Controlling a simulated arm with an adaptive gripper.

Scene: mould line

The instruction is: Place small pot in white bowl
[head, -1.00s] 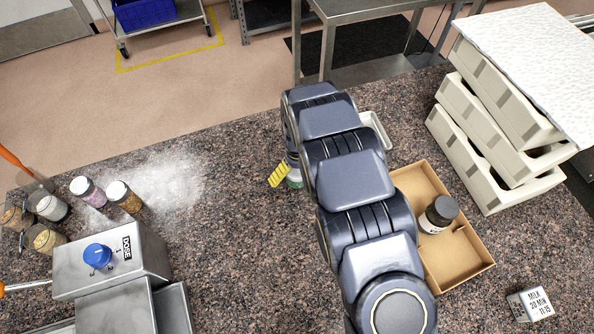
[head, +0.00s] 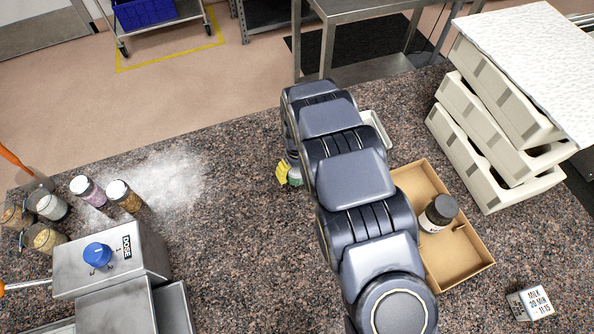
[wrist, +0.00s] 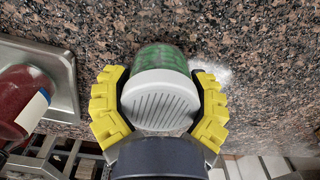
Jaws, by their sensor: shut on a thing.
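The small pot, a green jar with a ribbed white end (wrist: 160,100), sits between the yellow fingers of my gripper (wrist: 160,104) in the wrist view. The fingers are shut on it from both sides. In the head view only a green sliver of the pot (head: 296,179) shows beside a yellow finger, at the counter; my arm hides the rest. I cannot tell whether it touches the counter. A pale, shallow, straight-sided dish (head: 377,128) shows partly behind my arm; it may be the white bowl. No round bowl is in view.
A cardboard tray (head: 470,274) holds a dark-lidded jar (head: 438,213). Stacked crates (head: 497,130) stand at right, near a small labelled block (head: 530,303). Several jars (head: 88,190) and a metal dosing box (head: 140,262) stand left. A red jar (wrist: 22,97) shows in the wrist view.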

